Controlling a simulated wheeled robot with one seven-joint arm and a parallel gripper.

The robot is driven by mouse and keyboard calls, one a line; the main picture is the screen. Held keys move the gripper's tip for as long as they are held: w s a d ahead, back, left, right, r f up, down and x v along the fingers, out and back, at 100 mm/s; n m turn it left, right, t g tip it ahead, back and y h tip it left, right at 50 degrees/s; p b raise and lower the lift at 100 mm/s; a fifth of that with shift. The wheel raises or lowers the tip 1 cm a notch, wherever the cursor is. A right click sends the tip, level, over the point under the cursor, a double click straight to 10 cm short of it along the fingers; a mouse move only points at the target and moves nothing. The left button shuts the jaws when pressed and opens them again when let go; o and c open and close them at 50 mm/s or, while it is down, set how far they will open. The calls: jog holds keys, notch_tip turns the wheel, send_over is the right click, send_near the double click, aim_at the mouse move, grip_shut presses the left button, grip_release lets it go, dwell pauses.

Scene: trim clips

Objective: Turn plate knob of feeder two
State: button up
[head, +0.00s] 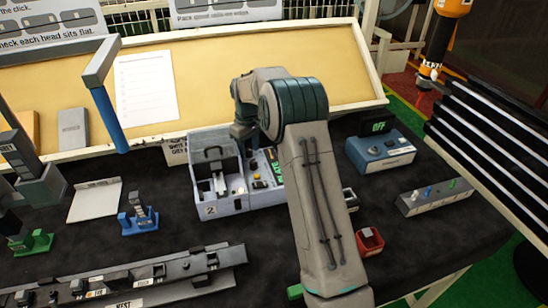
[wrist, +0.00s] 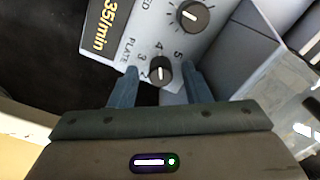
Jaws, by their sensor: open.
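Feeder two (head: 235,208) is a pale blue-grey box marked "2" near the back middle of the dark table. Its control face carries a yellow-on-black display (wrist: 103,25) reading "35/min". The plate knob (wrist: 160,72) is a small black knob with a white pointer line, beside the word PLATE and the numbers 3, 4 and 5. A second black knob (wrist: 193,16) sits above it in the wrist view. My gripper (wrist: 160,68) is open, one finger on each side of the plate knob. I cannot tell whether they touch it. In the head view my arm hides the knobs.
A blue box with a green "OFF" display (head: 380,150) stands to the right. A small red bin (head: 369,241) and a grey strip with coloured clips (head: 435,196) are nearer. A blue stand (head: 138,217) is to the left, and a long rail (head: 130,280) lies in front.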

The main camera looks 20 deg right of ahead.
aim_at(249, 150)
jog(key=n+p, duration=0.1)
jog(key=n, duration=0.2)
jog(key=shift+a+r, duration=0.1)
jog(key=shift+a, duration=0.05)
jog(key=n+p, duration=0.1)
jog(key=n, duration=0.2)
jog(key=shift+s+n, duration=0.1)
jog(key=shift+n, duration=0.2)
notch_tip(249, 150, up, 14)
jog(key=b, duration=0.2)
jog(key=s+d+r+m+t+b, duration=0.1)
jog(key=s+m, duration=0.8)
jog(key=s, duration=1.8)
jog(key=shift+r+t+h+b, duration=0.3)
jog(key=shift+r+t+b, duration=0.3)
jog(key=shift+r, duration=0.5)
jog(key=shift+s, duration=0.15)
jog(key=s+f+m+t, duration=0.1)
jog(key=s+f+m, duration=0.3)
jog(key=s, duration=0.8)
jog(key=shift+d+f, duration=0.35)
jog(key=shift+f, duration=0.4)
